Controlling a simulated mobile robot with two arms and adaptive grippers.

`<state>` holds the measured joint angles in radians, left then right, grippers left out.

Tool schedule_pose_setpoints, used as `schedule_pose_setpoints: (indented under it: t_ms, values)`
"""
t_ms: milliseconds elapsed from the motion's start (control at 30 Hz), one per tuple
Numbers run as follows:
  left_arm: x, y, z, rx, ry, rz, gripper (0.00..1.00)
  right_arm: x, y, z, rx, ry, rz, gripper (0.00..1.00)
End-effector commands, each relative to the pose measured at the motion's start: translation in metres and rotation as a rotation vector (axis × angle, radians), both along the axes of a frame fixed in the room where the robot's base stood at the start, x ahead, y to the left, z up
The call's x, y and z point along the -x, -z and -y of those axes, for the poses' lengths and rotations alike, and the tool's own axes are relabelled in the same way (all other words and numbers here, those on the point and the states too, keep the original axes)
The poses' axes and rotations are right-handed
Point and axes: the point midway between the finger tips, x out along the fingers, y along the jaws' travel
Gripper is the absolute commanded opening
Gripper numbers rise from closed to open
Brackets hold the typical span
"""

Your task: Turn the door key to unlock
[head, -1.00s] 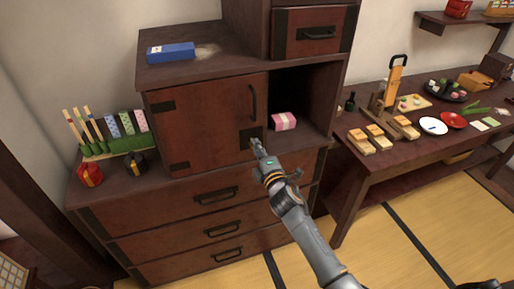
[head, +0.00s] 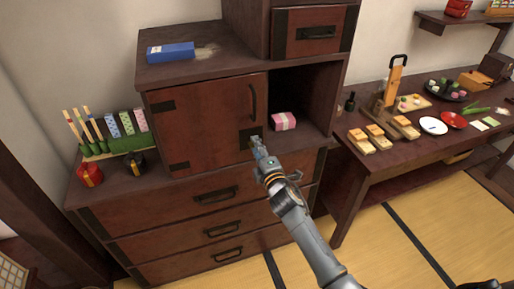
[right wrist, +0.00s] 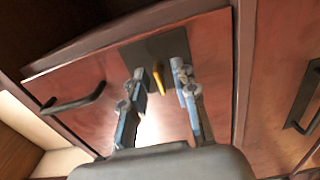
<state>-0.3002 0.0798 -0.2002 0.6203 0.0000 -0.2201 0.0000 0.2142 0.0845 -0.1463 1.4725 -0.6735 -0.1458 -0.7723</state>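The cabinet door (head: 205,115) is red-brown wood with a black handle (head: 253,103) and stands shut on the left half of the cabinet. A dark lock plate (head: 246,133) sits at its lower right corner; the right wrist view shows this lock plate (right wrist: 158,48) close up. A brass-yellow key (right wrist: 158,77) sticks out of it. My right gripper (head: 257,143) is at the lock. In the right wrist view its two fingers (right wrist: 161,78) stand apart, one on each side of the key, with visible gaps. In the head view the key is hidden. My left gripper is not in view.
An open compartment right of the door holds a pink box (head: 284,121). A blue box (head: 170,52) lies on the cabinet top. Drawers (head: 215,228) with black handles are below. A low table (head: 385,158) with food and dishes stands at right.

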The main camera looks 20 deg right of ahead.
Motion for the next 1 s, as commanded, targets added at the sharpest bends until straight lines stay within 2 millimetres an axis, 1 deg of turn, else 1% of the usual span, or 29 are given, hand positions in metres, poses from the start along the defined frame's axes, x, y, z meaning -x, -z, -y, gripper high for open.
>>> schedule_pose_setpoints:
  t_ms: [167, 267, 367, 600, 700, 833, 1000]
  values:
    - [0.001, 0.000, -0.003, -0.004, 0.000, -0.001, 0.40, 0.003, 0.000, 0.000, 0.001, 0.000, 0.000, 0.28]
    - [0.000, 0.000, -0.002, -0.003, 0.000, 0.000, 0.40, 0.012, 0.000, 0.001, 0.002, 0.000, 0.000, 0.28]
    - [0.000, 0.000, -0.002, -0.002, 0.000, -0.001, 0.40, 0.029, 0.001, 0.001, 0.002, 0.000, -0.001, 0.28]
    - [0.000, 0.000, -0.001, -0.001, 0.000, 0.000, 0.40, 0.081, 0.001, 0.003, 0.001, 0.000, -0.003, 0.28]
    - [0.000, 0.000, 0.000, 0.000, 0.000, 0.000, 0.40, 0.098, 0.001, 0.003, 0.001, 0.000, -0.002, 0.28]
    - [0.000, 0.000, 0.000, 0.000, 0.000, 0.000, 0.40, 0.112, 0.000, 0.004, 0.000, 0.000, -0.001, 0.28]
    - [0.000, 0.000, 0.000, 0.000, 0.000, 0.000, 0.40, 0.120, 0.000, 0.004, 0.000, 0.000, 0.000, 0.28]
